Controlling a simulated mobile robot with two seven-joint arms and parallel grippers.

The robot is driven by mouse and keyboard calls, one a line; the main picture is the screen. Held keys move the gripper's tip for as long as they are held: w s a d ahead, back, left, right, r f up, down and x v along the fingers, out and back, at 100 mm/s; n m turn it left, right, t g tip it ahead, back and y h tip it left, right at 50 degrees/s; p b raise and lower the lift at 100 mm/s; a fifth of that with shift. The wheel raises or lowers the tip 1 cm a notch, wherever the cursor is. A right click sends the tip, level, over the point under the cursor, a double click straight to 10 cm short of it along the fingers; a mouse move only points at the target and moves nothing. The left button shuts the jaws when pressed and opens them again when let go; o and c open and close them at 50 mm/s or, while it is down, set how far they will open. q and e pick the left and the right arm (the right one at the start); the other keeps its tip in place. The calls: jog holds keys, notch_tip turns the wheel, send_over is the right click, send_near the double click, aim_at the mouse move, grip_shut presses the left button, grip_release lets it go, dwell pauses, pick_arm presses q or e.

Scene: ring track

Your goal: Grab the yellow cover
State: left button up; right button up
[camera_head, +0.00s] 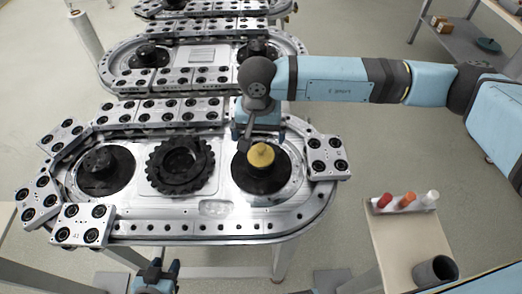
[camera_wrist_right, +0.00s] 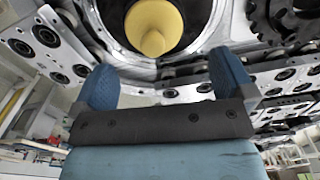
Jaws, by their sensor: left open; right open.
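The yellow cover (camera_head: 261,155) sits on the black round hub at the right end of the nearest ring track (camera_head: 215,209). It has a rounded top with a small knob. In the right wrist view the yellow cover (camera_wrist_right: 154,24) is at the top, beyond the fingertips. My right gripper (camera_head: 257,138) is just behind and above the cover in the head view. Its two blue fingers (camera_wrist_right: 168,85) are apart with nothing between them. My left gripper (camera_head: 157,268) is at the bottom edge, in front of the track, open and empty.
A black toothed ring (camera_head: 181,165) lies in the middle of the track, and another black hub (camera_head: 106,170) is at its left end. Carriage blocks (camera_head: 328,157) line the track. A side table (camera_head: 404,245) at right holds red, orange and white pieces and a dark cup (camera_head: 436,271).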

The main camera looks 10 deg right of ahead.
aim_at(261, 145)
jog(key=shift+f, duration=0.4)
jog(key=f, duration=0.1)
jog(key=f+p, duration=0.1)
jog(key=f, duration=0.2)
jog(key=shift+s+d+f, duration=0.3)
jog(key=shift+f, duration=0.1)
jog(key=c, duration=1)
jog(key=shift+o, duration=0.2)
jog(key=shift+r, duration=0.1)
